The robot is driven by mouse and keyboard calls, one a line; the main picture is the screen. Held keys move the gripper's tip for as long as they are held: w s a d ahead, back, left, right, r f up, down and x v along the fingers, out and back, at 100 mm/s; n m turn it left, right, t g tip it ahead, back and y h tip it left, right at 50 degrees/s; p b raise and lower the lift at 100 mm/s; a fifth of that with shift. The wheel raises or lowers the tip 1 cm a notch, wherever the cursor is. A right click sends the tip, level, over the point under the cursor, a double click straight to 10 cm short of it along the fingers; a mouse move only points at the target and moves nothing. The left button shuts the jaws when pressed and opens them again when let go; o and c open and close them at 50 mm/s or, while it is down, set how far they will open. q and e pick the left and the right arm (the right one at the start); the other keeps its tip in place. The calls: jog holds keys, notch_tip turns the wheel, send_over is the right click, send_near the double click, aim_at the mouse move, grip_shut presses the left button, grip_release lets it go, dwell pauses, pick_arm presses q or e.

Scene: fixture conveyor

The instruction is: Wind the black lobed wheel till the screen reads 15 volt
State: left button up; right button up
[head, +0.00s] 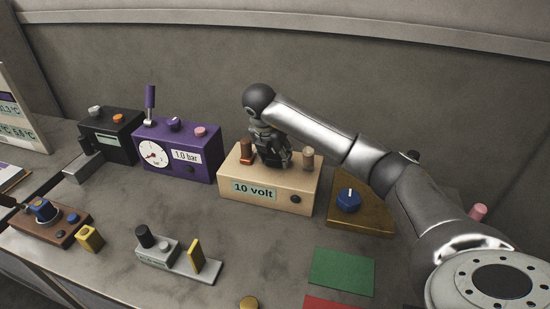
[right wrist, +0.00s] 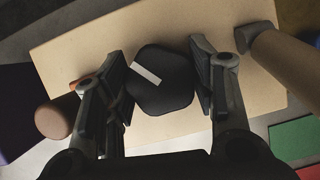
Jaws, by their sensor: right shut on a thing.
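The black lobed wheel (right wrist: 165,90) sits on top of the beige box (head: 262,203) and carries a white pointer mark. My right gripper (head: 273,158) comes down from above and has its fingers on both sides of the wheel; it is shut on it. In the head view the gripper hides the wheel. The screen (head: 254,189) on the box's front reads 10 volt. My left gripper is not in view.
A purple box (head: 188,150) with a gauge stands left, a brown box with a blue knob (head: 348,200) right. A green mat (head: 341,271) lies in front.

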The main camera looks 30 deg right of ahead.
jog(key=m+g, duration=0.1)
jog(key=m, duration=0.1)
jog(key=shift+m+h+b, duration=0.3)
jog(key=shift+m+b, duration=0.1)
jog(key=m+g, duration=0.1)
jog(key=m, duration=0.1)
jog(key=shift+m, duration=0.4)
jog(key=shift+r+m+g, duration=0.1)
jog(key=shift+m+g, duration=0.8)
jog(key=shift+m, duration=1.2)
jog(key=o, duration=1)
